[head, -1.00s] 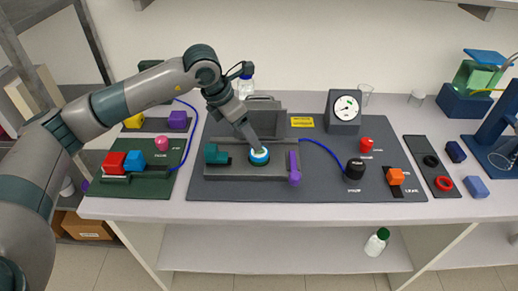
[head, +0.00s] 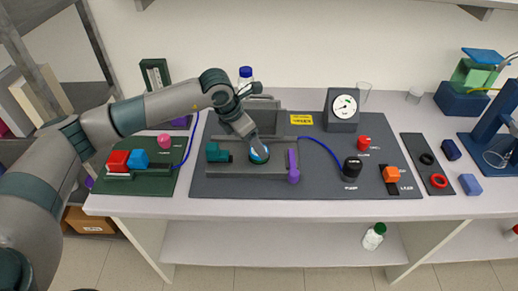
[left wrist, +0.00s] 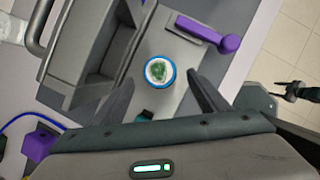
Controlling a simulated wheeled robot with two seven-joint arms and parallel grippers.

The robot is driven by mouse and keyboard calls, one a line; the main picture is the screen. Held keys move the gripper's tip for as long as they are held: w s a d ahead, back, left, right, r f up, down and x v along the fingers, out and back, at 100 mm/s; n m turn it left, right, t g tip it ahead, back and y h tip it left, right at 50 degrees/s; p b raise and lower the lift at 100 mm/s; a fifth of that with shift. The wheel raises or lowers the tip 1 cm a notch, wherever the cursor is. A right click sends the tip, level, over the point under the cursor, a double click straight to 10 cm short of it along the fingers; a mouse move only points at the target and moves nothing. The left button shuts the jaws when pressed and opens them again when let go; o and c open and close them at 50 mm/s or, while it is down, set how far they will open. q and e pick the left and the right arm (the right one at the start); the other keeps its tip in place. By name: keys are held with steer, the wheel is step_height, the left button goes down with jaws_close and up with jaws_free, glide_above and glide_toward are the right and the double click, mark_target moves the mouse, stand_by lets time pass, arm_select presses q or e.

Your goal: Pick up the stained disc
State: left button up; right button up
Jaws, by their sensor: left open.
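The stained disc (left wrist: 159,71) is pale with a dark green patch in the left wrist view. It lies inside a round blue ring (left wrist: 148,82) on the grey fixture. In the head view the disc (head: 259,152) is partly hidden by my left gripper (head: 256,146). In the left wrist view my left gripper (left wrist: 160,80) is open, with one finger on each side of the disc and ring. The fingers look apart from it; their height above it is hard to tell. My right gripper is not in view.
A purple lever (head: 292,166) stands right of the disc and a teal block (head: 216,152) left of it. A grey open box (head: 263,112) stands behind. A gauge (head: 342,110) and a black knob (head: 352,168) with a blue cable are further right.

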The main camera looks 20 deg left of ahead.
arm_select(q)
steer(key=p+x, duration=0.1)
steer(key=x, duration=0.1)
steer(key=shift+w+d+f, duration=0.1)
steer(key=shift+w+f, duration=0.05)
steer(key=shift+f, duration=0.15)
steer(key=shift+w+f, duration=0.1)
steer(key=shift+f, duration=0.2)
steer(key=shift+c, duration=0.6)
steer(key=c, duration=1)
